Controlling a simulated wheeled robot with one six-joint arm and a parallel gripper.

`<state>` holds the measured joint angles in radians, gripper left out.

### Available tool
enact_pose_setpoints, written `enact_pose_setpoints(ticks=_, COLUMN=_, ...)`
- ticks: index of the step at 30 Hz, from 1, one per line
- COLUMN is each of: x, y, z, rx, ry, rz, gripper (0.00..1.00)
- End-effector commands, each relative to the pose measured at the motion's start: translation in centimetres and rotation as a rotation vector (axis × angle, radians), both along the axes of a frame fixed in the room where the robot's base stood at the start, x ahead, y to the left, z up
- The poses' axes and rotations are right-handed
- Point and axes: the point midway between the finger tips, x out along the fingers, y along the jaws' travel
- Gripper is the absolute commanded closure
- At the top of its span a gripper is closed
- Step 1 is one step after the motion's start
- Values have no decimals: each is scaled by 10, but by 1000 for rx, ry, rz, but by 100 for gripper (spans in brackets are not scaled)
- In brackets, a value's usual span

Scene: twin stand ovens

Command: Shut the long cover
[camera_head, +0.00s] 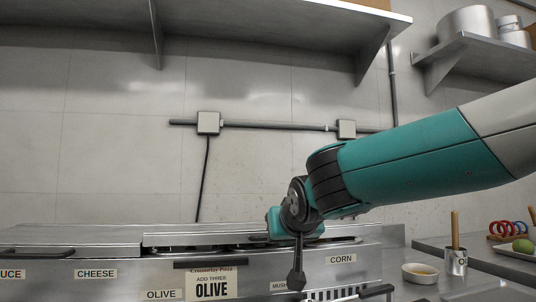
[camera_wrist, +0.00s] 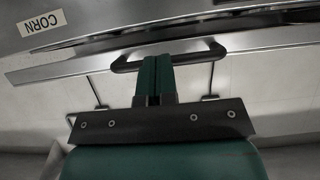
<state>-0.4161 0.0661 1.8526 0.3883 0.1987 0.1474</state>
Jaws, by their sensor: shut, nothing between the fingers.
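A long metal cover (camera_head: 200,238) lies along the top of the steel counter, with a dark narrow gap under its front edge. My gripper (camera_head: 296,232) is at the counter's right part, at the cover's right end; its fingertips are hard to make out there. In the wrist view my gripper's dark green fingers (camera_wrist: 158,62) are shut together and empty. Their tips overlap a black bar handle (camera_wrist: 122,63) on a metal edge; whether they touch it I cannot tell.
A CORN label (camera_head: 341,259) and an OLIVE sign (camera_head: 211,285) are on the counter front. A wall shelf (camera_head: 270,20) overhangs the back.

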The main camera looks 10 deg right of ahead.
Motion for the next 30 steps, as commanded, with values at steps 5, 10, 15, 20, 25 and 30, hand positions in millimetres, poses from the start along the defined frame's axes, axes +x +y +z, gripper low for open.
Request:
enact_pose_setpoints(ticks=5, x=0, y=0, z=-20, rx=1, ry=0, rz=0, gripper=100)
enact_pose_setpoints(ticks=10, x=0, y=0, z=-25, rx=0, ry=0, rz=0, gripper=100)
enact_pose_setpoints(ticks=15, x=0, y=1, z=-26, rx=0, ry=0, rz=1, gripper=100)
enact_pose_setpoints(ticks=20, x=0, y=3, z=-26, rx=1, ry=0, rz=3, gripper=100)
enact_pose_setpoints(ticks=25, x=0, y=2, z=-26, rx=1, ry=0, rz=3, gripper=100)
enact_pose_setpoints(ticks=30, x=-5, y=2, z=-13, rx=1, ry=-1, rz=3, gripper=100)
